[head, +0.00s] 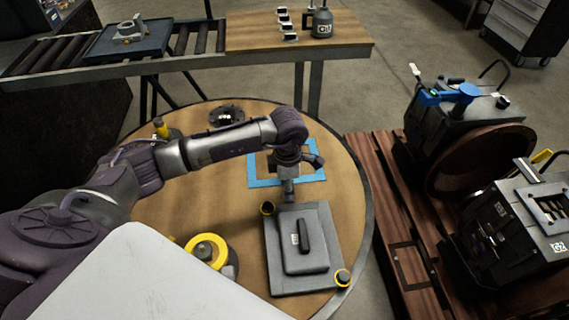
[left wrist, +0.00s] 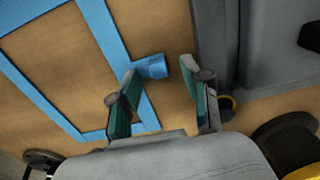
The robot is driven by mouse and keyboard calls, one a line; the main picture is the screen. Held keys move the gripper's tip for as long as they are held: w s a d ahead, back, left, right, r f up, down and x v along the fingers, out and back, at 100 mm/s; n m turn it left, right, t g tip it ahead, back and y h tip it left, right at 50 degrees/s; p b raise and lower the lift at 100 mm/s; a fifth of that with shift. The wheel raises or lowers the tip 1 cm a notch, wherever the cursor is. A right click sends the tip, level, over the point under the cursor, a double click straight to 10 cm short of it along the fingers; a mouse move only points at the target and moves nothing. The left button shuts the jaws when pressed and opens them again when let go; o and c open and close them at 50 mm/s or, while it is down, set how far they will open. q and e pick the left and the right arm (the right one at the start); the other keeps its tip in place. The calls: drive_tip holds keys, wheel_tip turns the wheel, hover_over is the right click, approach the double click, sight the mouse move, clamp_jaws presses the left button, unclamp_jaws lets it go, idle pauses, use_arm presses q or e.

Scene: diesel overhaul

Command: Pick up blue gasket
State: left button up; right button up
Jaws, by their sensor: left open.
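The blue gasket (head: 262,183) is a flat square frame lying on the round wooden table. It also fills the left of the left wrist view (left wrist: 108,38), where a short blue tab (left wrist: 152,67) sticks out from its side. My left gripper (head: 289,192) is over the gasket's near edge and partly hides it. In the left wrist view its two green-padded fingers (left wrist: 161,98) are apart, with the tab showing between and beyond them. Nothing is held. I cannot tell the height of the fingertips above the tab. My right gripper is not in view.
A grey cover plate with a handle (head: 318,225) lies close beside the gasket. Yellow-and-black parts (head: 206,250) and a dark round part (head: 226,116) are also on the round table (head: 345,190). A pallet with engines (head: 470,125) stands at the right.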

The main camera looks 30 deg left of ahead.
use_arm(q)
drive_tip(key=shift+f, duration=0.25)
clamp_jaws()
drive_tip(key=shift+r, duration=0.1)
